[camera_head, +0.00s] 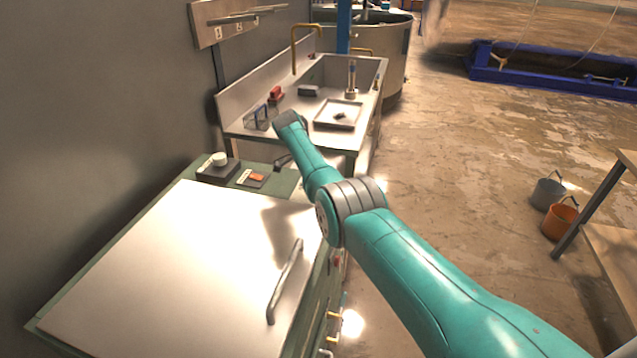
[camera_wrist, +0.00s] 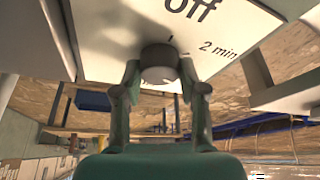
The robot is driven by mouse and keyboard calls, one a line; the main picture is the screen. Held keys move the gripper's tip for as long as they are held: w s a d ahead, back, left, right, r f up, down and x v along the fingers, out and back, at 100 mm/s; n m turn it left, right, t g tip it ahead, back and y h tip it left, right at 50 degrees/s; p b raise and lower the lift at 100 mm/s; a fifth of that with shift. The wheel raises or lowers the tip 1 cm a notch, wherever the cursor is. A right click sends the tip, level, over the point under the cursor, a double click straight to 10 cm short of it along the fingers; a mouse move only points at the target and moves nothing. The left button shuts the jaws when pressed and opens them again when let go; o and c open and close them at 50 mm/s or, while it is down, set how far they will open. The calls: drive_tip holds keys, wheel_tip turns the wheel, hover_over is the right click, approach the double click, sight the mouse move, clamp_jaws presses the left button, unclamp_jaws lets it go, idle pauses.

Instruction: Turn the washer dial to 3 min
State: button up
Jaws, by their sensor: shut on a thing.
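In the wrist view, my gripper (camera_wrist: 159,76) has its two fingers on opposite sides of a round grey dial (camera_wrist: 158,56) and is shut on it. Behind the dial is a pale panel (camera_wrist: 115,45) with the printed labels "off" and "2 min". A small dark mark lies between the dial and "off". No "3 min" label is visible, and I cannot read where the dial points. In the head view, my teal arm reaches over the washer's far right corner; its end and the held dial cannot be made out clearly there.
A broad pale lid (camera_head: 170,265) with a bar handle (camera_head: 285,281) fills the lower left. A white knob on a dark box (camera_head: 219,166) and an orange switch (camera_head: 257,177) sit behind it. A sink bench (camera_head: 245,130) stands beyond. Buckets (camera_head: 560,218) are on the floor at right.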

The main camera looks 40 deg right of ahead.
drive_tip(key=o, duration=1.1)
drive_tip(key=shift+a+f, duration=0.1)
drive_tip(key=shift+o, duration=0.2)
drive_tip(key=v, duration=1.2)
